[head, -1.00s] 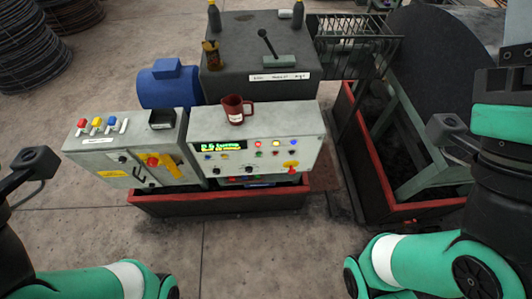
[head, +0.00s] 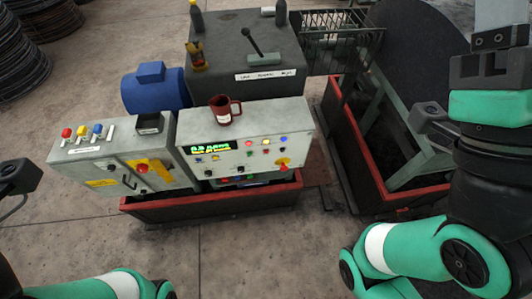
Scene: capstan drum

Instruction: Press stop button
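The control panel (head: 245,145) is a pale grey sloped box with a lit green display, small coloured buttons and knobs. A red mushroom button (head: 283,162) with yellow around it sits at its lower right. Another red knob (head: 142,167) on a yellow plate is on the cabinet to the left. Labels are too small to read, so I cannot tell which is the stop button. My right gripper (head: 501,28) is partly in view at the upper right, away from the panel; its opening is unclear. My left gripper is out of view; only part of its wrist shows at the left edge.
A dark red mug (head: 223,110) stands on the panel's top. Behind are a dark box with a lever (head: 258,48) and a blue motor (head: 152,91). A red-edged frame with a large dark drum (head: 425,60) stands right. Floor in front (head: 240,250) is clear.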

